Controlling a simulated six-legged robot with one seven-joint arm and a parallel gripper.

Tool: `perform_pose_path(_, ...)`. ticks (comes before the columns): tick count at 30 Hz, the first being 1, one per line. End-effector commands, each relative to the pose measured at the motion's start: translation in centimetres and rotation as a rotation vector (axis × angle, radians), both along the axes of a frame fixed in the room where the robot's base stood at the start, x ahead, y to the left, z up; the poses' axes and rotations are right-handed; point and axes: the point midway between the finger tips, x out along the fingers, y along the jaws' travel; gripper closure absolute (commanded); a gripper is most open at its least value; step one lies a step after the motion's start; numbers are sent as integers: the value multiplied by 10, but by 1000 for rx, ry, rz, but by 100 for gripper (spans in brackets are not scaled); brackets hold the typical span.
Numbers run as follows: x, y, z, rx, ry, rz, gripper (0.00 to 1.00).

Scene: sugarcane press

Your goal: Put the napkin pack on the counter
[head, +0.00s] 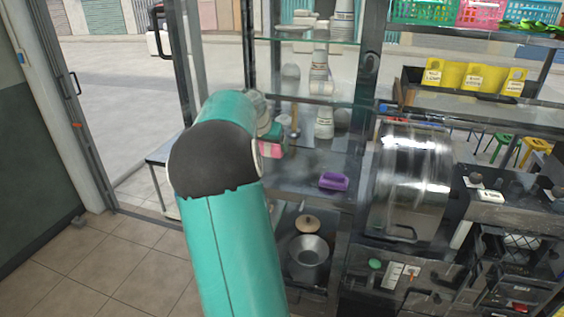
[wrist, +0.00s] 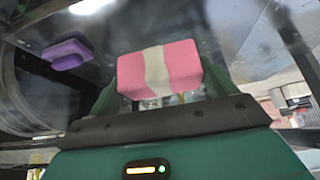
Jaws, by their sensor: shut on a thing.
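The napkin pack (wrist: 138,76) is a pink block with a white band around its middle. In the wrist view it sits between the two fingers of my gripper (wrist: 160,84), which is shut on it. In the head view a pink part of the pack (head: 271,150) shows just beyond my teal arm, and the arm hides most of my gripper (head: 270,136). The pack is over or near the left part of the dark counter (head: 300,184); I cannot tell whether it touches the surface.
A purple block (head: 334,181) lies on the counter to the right of the pack. Stacked cups (head: 324,121) stand behind it near the glass. A shiny metal press drum (head: 412,175) stands on the right. A pan and lid sit on the shelf below. Bare counter lies around the purple block.

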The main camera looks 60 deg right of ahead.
Motion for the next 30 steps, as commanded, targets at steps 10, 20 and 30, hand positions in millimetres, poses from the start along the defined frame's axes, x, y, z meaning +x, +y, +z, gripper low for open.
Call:
perform_pose_path(10, 2, -64, -52, 2, 2, 0, 41)
perform_pose_path(20, 4, -85, -78, 1, 0, 1, 41)
perform_pose_path(30, 5, -83, -105, -1, -2, 3, 41)
